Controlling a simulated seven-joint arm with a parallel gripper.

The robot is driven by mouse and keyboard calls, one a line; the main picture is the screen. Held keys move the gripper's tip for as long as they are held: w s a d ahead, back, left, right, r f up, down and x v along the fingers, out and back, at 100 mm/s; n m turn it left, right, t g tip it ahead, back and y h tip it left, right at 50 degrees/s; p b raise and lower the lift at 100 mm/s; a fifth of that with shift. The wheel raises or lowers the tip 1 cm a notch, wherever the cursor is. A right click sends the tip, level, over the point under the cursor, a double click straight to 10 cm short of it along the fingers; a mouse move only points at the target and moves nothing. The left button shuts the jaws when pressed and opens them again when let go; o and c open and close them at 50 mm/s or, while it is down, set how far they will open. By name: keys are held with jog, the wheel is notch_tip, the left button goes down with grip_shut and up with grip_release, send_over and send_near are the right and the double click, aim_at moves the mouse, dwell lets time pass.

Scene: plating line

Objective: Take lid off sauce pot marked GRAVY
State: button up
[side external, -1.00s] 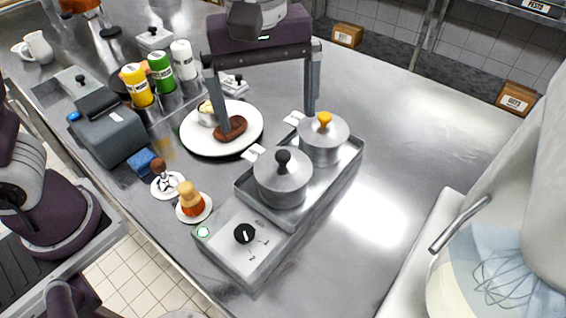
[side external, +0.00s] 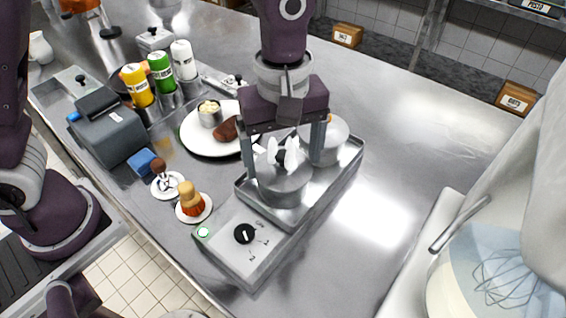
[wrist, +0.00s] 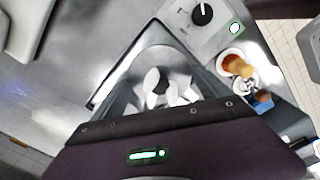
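Two lidded metal pots stand in the warmer tray. The near pot (side external: 283,190) has a black-knobbed lid (wrist: 160,62); the knob (side external: 281,156) shows in the side view. The far pot (side external: 338,137) is partly hidden behind my gripper; a bit of its orange-yellow knob shows. White tags stand by the pots, but I cannot read which says GRAVY. My gripper (side external: 284,158) is wide open over the near pot, its fingers apart on either side of the knob. White shapes flank the knob; I cannot tell what they are. Nothing appears held.
The warmer's control panel (side external: 240,245) with a black dial is in front. The counter right of the tray is clear.

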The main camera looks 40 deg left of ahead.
jog(key=c, duration=0.3)
notch_tip(320, 180, up, 10)
jog(key=w+d+f, duration=0.4)
jog(key=d+f, duration=0.1)
jog(key=d, duration=0.2)
send_over(359, 222)
notch_tip(359, 222, down, 6)
notch_tip(359, 222, down, 10)
jog(key=shift+f, duration=0.1)
jog(key=o, duration=1.2)
jog(key=shift+c, duration=0.2)
notch_tip(359, 222, up, 12)
jog(key=shift+r, duration=0.2)
